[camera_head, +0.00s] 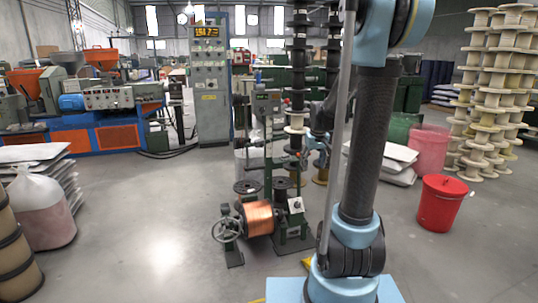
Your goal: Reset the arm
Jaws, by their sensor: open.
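My arm (370,145) rises from its blue base at the lower right of the head view, and its elbow is cut off by the top edge. My gripper (303,159) shows small and dark beyond the upright arm link, near the black spool stacks. It is open, and I see nothing between its fingers. The arm partly hides the wrist. A copper wire spool (258,218) sits on a green winding machine (291,236), below and left of my gripper and apart from it.
A handwheel (226,229) stands left of the copper spool. A red bucket (442,203) and tall stacks of wooden spools (490,85) are at right. A grey control cabinet (209,85) stands behind. Open floor (150,250) lies at left.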

